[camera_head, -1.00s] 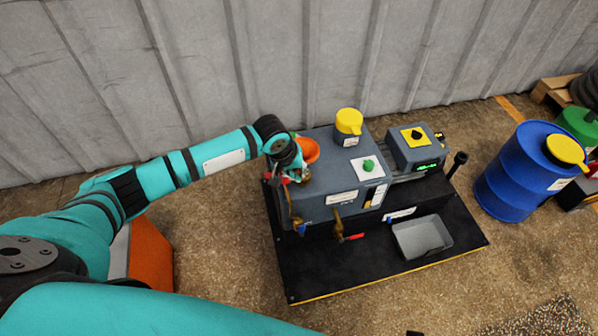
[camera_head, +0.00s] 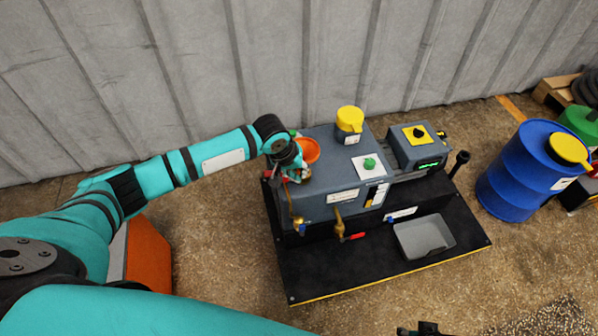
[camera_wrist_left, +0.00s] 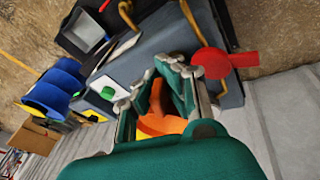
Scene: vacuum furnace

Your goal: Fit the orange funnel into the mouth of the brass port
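The orange funnel (camera_head: 308,150) is at the back left corner of the grey machine's top in the head view, its wide bowl facing up. My left gripper (camera_head: 293,174) is at the funnel's near left side. In the left wrist view the orange funnel (camera_wrist_left: 157,122) shows between the fingers of the left gripper (camera_wrist_left: 163,75), which look closed on its narrow part. The brass port's mouth cannot be made out; the gripper may hide it. Brass pipework (camera_head: 297,212) shows on the machine's front left. A dark tip, probably my right gripper (camera_head: 420,329), shows at the bottom edge.
The grey machine (camera_head: 325,190) carries a yellow-capped filler (camera_head: 349,122) and a green knob (camera_head: 369,163). A red-handled brass valve (camera_head: 341,228) sticks out in front. A grey tray (camera_head: 424,238) lies on the black base. A blue drum (camera_head: 518,175) stands at right.

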